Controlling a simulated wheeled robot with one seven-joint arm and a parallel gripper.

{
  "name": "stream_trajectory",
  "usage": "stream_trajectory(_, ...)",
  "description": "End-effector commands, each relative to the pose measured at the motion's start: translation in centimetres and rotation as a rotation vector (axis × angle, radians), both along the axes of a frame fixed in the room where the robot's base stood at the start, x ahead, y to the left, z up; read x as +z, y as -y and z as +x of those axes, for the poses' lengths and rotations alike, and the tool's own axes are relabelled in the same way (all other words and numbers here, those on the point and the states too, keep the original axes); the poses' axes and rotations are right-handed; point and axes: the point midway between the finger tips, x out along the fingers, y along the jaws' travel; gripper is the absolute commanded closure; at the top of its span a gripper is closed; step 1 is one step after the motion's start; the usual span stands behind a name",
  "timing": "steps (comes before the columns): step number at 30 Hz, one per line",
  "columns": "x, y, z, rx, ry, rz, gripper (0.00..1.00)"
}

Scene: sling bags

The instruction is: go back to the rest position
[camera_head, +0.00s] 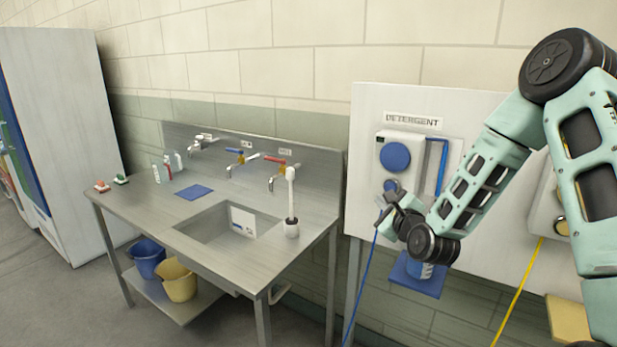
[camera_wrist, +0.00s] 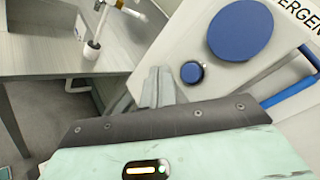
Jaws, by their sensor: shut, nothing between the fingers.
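My gripper (camera_head: 385,211) is in front of the detergent dispenser (camera_head: 402,156), at its lower left by the small blue knob. Its fingers also show in the wrist view (camera_wrist: 158,84), shut together with nothing between them. The dispenser is a pale box with a large blue disc and a blue lever at its right, mounted on a white panel. In the wrist view the large blue disc (camera_wrist: 240,29) and the small blue knob (camera_wrist: 192,72) lie to the right of the fingers. I cannot tell whether the fingers touch anything.
A steel sink table (camera_head: 140,228) stands left of the panel, with taps, bottles and a brush in a holder (camera_head: 291,228). A blue bucket (camera_head: 147,258) and a yellow bucket (camera_head: 178,281) sit on its lower shelf. A blue tray (camera_head: 416,277) projects below the dispenser. A blue hose (camera_head: 361,284) hangs nearby.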

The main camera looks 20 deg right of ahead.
Motion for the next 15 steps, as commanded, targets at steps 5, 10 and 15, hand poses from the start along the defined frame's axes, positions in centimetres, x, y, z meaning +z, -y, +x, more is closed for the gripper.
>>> stream_trajectory(5,-0.2,-1.3,0.1,0.033,-0.028,-0.039,1.00)
stream_trajectory(10,-1.8,-9.1,-0.6,0.262,-0.215,-0.338,1.00)
stream_trajectory(15,-3.8,-18.5,-5.1,0.626,-0.407,-0.786,1.00)
